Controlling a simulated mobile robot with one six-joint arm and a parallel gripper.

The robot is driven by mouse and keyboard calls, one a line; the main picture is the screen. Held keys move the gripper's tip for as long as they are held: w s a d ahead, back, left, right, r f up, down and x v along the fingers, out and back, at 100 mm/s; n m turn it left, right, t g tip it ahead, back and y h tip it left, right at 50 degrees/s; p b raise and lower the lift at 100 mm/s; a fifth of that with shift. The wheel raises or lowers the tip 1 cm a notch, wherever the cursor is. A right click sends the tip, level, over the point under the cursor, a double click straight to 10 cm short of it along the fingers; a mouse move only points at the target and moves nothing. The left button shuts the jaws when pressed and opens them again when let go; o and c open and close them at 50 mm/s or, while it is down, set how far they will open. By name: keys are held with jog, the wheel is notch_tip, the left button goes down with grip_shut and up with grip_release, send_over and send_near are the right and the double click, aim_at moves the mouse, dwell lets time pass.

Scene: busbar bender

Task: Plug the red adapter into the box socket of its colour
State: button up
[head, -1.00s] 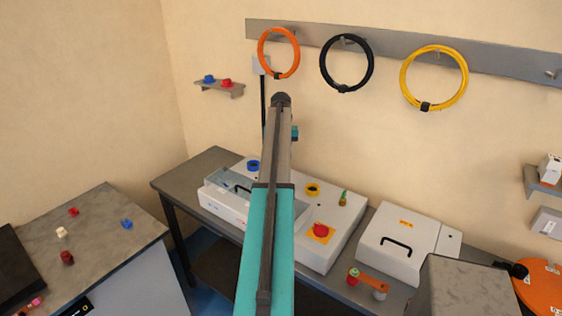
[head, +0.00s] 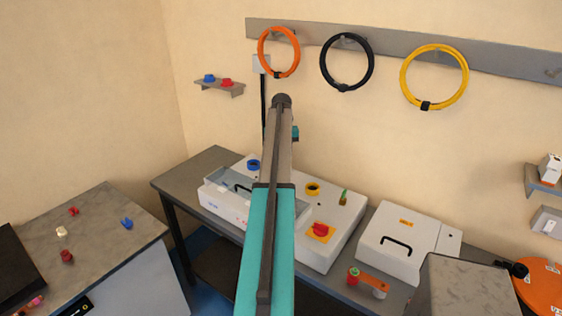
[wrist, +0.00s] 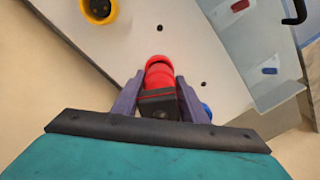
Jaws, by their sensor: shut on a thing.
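In the wrist view my gripper (wrist: 160,80) is shut on the red adapter (wrist: 158,74), a round red body with a black block at its near end. The adapter's red end points at the white box (wrist: 205,55) and covers the face under it. I cannot tell whether it touches the box. The red socket is not clearly seen; the adapter or my arm hides that area. The yellow socket (wrist: 98,10) is at upper left, and a blue part (wrist: 206,111) shows beside the right finger. In the head view my arm hides the gripper and part of the box (head: 330,262).
In the head view the blue socket (head: 253,165) and yellow socket (head: 313,189) lie either side of my arm. A red knob (head: 320,229) stands on the box front. A white case (head: 400,243) is to the right. Small coloured parts lie on the left cabinet (head: 100,235).

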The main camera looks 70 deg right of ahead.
jog(key=shift+f+b, duration=0.4)
jog(key=shift+f, duration=1)
dwell(0.4)
jog(key=o, duration=1.4)
jog(key=shift+c, duration=0.2)
jog(key=shift+r, duration=0.1)
notch_tip(320, 180, up, 14)
jog(key=p, duration=0.6)
jog(key=shift+s+a+p, duration=0.1)
jog(key=shift+p, duration=0.25)
jog(key=shift+f, duration=0.2)
